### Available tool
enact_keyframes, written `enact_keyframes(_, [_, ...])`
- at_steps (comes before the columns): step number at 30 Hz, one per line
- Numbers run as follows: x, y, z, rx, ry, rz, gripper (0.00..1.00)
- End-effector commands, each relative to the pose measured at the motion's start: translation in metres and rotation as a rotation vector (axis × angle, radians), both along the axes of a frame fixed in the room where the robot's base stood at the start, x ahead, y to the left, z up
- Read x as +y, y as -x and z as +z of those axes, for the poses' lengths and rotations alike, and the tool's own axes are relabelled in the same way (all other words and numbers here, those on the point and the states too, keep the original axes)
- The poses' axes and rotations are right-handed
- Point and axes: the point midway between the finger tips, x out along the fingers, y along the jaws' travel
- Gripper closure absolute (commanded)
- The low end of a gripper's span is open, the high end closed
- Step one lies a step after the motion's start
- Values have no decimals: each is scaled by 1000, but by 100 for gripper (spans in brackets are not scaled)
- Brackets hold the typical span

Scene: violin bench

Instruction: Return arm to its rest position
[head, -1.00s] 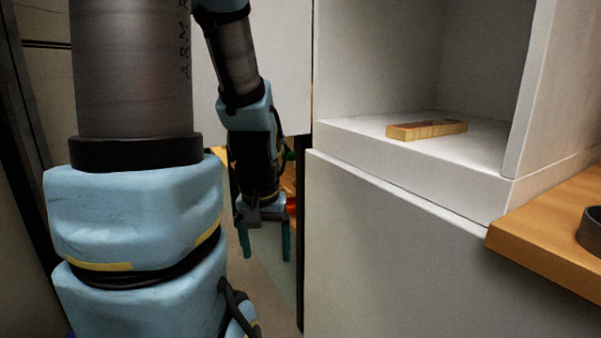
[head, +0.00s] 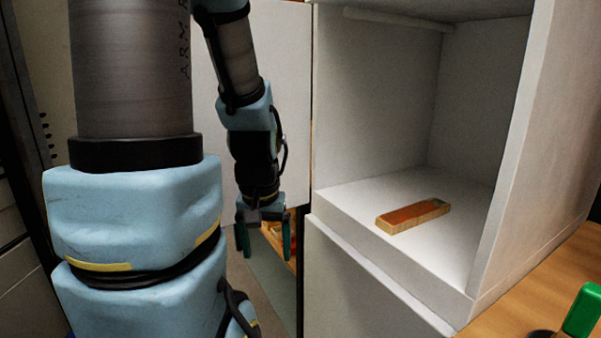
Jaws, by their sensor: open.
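My gripper (head: 266,236) hangs pointing down in the head view, left of the white cabinet. Its two green fingers are apart, with nothing visible between them. My blue and grey arm is bent, with the forearm hanging in front of a pale panel. A small wooden block (head: 413,217) with a reddish-brown top lies flat on the floor of the open white compartment (head: 345,197). The gripper is outside the compartment and well apart from the block.
A wooden bench top (head: 522,292) is at the lower right, with a green-handled item (head: 581,312) on it. The pale panel (head: 291,100) stands behind my forearm. Orange wooden parts show behind the gripper. A narrow strip of floor (head: 268,292) shows below it.

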Motion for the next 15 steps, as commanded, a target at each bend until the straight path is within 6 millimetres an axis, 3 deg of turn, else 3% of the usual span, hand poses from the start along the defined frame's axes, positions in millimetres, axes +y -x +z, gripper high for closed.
enact_keyframes(1, [0,0,34,0,0,0,15])
enact_keyframes(3, [0,0,56,0,0,0,15])
enact_keyframes(9, [0,0,118,0,0,0,15])
enact_keyframes(15, [0,0,163,0,0,0,15])
